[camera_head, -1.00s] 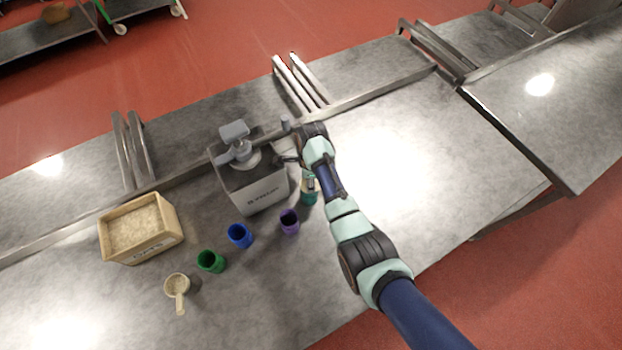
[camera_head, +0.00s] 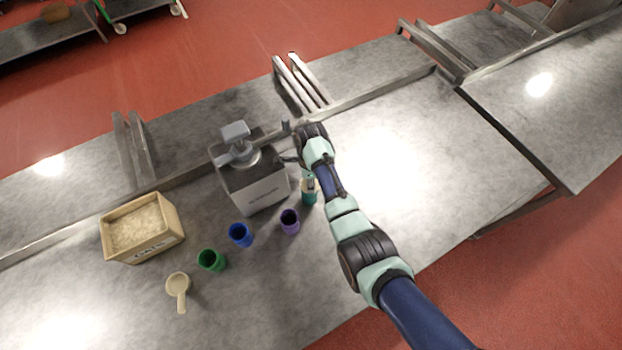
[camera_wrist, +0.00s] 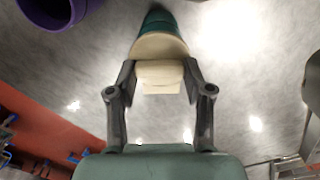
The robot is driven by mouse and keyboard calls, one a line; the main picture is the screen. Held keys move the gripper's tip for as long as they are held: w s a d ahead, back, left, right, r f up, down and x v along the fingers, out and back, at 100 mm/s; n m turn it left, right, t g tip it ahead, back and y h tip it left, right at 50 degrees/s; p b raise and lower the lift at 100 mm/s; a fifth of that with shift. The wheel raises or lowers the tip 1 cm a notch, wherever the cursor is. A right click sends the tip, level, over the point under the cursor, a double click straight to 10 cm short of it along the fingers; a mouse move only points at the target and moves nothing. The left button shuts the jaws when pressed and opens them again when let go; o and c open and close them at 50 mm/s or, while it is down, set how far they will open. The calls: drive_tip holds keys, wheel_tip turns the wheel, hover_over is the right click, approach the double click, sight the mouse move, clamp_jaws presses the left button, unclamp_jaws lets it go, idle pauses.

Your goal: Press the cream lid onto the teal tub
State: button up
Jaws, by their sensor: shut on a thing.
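The teal tub (camera_head: 309,198) stands on the metal table, right of the purple tub and partly hidden by my arm. In the wrist view the teal tub (camera_wrist: 158,20) shows at the top, behind the cream lid (camera_wrist: 160,46). My gripper (camera_wrist: 160,76) is shut on the lid's raised grip, with one finger on each side. The lid lies over the tub's mouth and looks in line with it. I cannot tell whether it is fully seated. In the head view the lid and my fingertips are small and partly hidden.
The purple tub (camera_head: 290,222) stands close on the left, then the blue tub (camera_head: 240,235) and green tub (camera_head: 211,260). A grey machine (camera_head: 255,185) stands behind them. A wooden box of oats (camera_head: 165,244) and a cream scoop (camera_head: 179,287) are farther left. The table right of my arm is clear.

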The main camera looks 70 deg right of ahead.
drive_tip(key=shift+f+b, duration=0.4)
drive_tip(key=shift+f, duration=0.25)
idle(0.3)
drive_tip(key=o, duration=1.4)
drive_tip(key=shift+r, duration=0.1)
wheel_tip(320, 180, up, 7)
drive_tip(key=p, duration=0.7)
